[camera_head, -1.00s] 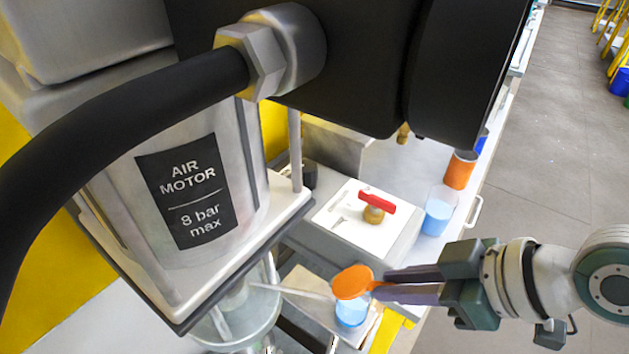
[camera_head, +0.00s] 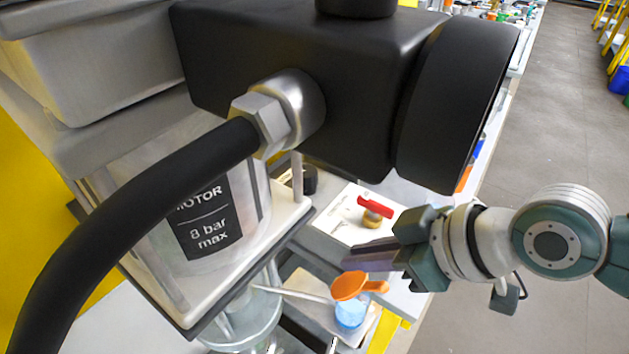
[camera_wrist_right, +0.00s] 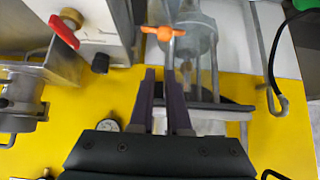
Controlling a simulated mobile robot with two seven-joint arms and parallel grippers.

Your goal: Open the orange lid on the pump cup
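The orange lid (camera_head: 349,286) is over the small clear pump cup (camera_head: 351,313), which holds blue liquid. Its tab (camera_head: 378,287) points right. The lid looks tilted above the cup; whether it rests on the rim is unclear. My right gripper (camera_head: 348,256) is behind and above the lid in the head view, apart from it. In the wrist view the right gripper (camera_wrist_right: 160,76) has two dark fingers with an empty gap between them. An orange part (camera_wrist_right: 166,33) shows beyond the fingertips there; I cannot tell if it is the lid. My left gripper is out of view.
The air motor (camera_head: 215,215) with its black hose (camera_head: 130,215) fills the left. A red valve handle (camera_head: 376,207) sits on a white box behind my right gripper. A grey rod (camera_head: 290,294) reaches toward the cup. Open floor (camera_head: 540,130) lies to the right.

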